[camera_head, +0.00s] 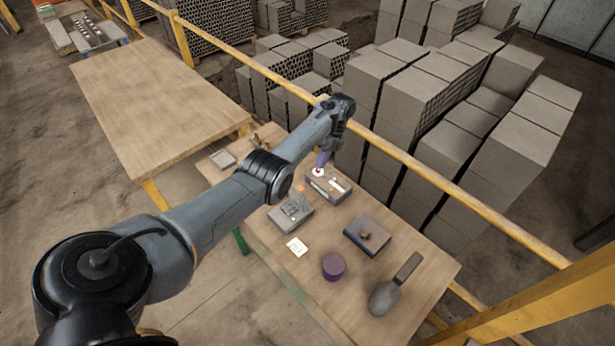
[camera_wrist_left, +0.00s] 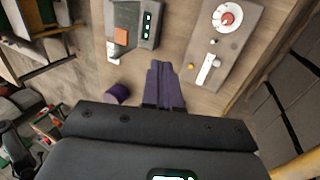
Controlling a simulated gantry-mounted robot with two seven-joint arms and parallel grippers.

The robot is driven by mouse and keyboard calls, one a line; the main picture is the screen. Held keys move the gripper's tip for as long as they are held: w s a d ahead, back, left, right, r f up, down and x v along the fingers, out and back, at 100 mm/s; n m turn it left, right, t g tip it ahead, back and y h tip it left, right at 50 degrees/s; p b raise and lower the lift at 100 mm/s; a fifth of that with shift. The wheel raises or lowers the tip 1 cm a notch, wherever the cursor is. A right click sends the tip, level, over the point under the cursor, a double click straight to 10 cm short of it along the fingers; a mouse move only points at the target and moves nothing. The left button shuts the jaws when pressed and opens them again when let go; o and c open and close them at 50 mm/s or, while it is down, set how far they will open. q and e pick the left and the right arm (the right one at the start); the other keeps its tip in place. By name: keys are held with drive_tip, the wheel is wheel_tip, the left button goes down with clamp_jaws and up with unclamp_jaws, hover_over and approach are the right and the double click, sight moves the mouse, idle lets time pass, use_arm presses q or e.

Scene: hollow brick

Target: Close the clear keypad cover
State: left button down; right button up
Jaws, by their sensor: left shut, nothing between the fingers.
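A grey keypad box (camera_head: 290,216) sits on the workbench, with an orange patch (camera_head: 299,189) at its far edge. My left gripper (camera_head: 322,160) is near the far end of a grey box with a red button (camera_head: 328,187). Its purple fingers (camera_wrist_left: 164,66) are shut and empty, pointing between the two boxes. My right gripper is not in view.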

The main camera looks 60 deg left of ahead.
sight(299, 196)
use_arm(q)
drive_tip(key=s+d+f+p, duration=0.1)
drive_tip(key=s+f+p, duration=0.3)
drive_tip(key=s+f, duration=0.1)
drive_tip(key=shift+s+d+p, duration=0.15)
drive_tip(key=shift+s+p, duration=0.2)
drive_tip(key=shift+s, duration=0.15)
idle(0.4)
